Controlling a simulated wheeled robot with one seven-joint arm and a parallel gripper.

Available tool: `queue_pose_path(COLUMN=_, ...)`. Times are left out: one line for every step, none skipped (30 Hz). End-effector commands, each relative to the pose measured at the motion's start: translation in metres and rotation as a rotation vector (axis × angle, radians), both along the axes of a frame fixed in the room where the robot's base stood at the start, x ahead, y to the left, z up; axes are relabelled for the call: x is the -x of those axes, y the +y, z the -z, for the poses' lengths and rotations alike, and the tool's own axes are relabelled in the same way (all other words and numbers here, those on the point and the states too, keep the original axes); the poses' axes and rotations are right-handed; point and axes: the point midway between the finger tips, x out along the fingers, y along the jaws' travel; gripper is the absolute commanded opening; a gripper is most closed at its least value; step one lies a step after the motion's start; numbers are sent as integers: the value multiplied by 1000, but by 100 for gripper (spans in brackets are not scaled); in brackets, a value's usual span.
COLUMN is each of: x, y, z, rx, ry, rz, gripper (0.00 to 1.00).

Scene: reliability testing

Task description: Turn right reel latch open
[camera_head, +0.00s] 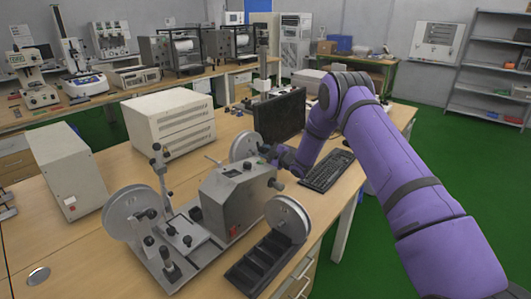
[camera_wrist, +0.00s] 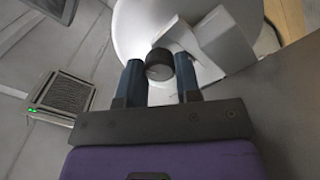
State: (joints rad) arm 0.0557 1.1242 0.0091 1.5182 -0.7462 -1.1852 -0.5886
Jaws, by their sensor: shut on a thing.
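A grey reel machine (camera_head: 232,200) stands on the wooden table, with one pale round reel (camera_head: 130,212) at its left, one (camera_head: 288,214) at its front right and one (camera_head: 244,147) at its back right. My gripper (camera_head: 270,153) is at the back right reel, seen small and partly blurred into it. In the wrist view a dark round latch knob (camera_wrist: 159,66) sits between the two fingers of my gripper (camera_wrist: 160,70), in front of the white reel disc (camera_wrist: 128,25). The gripper is shut on this knob. The latch's exact turn angle cannot be told.
A black monitor (camera_head: 276,115) and a keyboard (camera_head: 328,171) stand behind and right of the machine. A black slotted tray (camera_head: 262,264) lies at its front. Beige boxes (camera_head: 168,122) stand at the back left. The table front left is mostly clear.

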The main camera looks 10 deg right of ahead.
Motion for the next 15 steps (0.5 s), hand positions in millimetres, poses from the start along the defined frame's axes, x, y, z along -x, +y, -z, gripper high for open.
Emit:
queue_pose_path(x=0, y=-2, z=1, rx=-30, ry=23, rz=3, gripper=8)
queue_pose_path(x=0, y=-2, z=1, rx=-50, ry=37, rz=3, gripper=8)
queue_pose_path(x=0, y=-2, z=1, rx=-75, ry=56, rz=3, gripper=8)
queue_pose_path(x=0, y=-2, z=1, rx=-92, ry=68, rz=3, gripper=8)
queue_pose_path(x=0, y=-2, z=1, rx=-109, ry=80, rz=3, gripper=8)
queue_pose_path(x=0, y=-2, z=1, rx=-131, ry=97, rz=3, gripper=8)
queue_pose_path(x=0, y=-2, z=1, rx=-146, ry=107, rz=3, gripper=8)
queue_pose_path(x=0, y=-2, z=1, rx=-160, ry=118, rz=3, gripper=8)
queue_pose_path(x=0, y=-2, z=1, rx=-177, ry=131, rz=4, gripper=8)
queue_pose_path(x=0, y=-2, z=1, rx=-189, ry=140, rz=4, gripper=8)
queue_pose_path(x=0, y=-2, z=1, rx=-200, ry=148, rz=3, gripper=8)
queue_pose_path(x=0, y=-2, z=1, rx=-214, ry=158, rz=2, gripper=8)
queue_pose_path(x=0, y=-1, z=1, rx=-223, ry=164, rz=2, gripper=8)
queue_pose_path(x=0, y=-1, z=1, rx=-231, ry=170, rz=2, gripper=8)
queue_pose_path(x=0, y=-1, z=1, rx=-241, ry=179, rz=2, gripper=8)
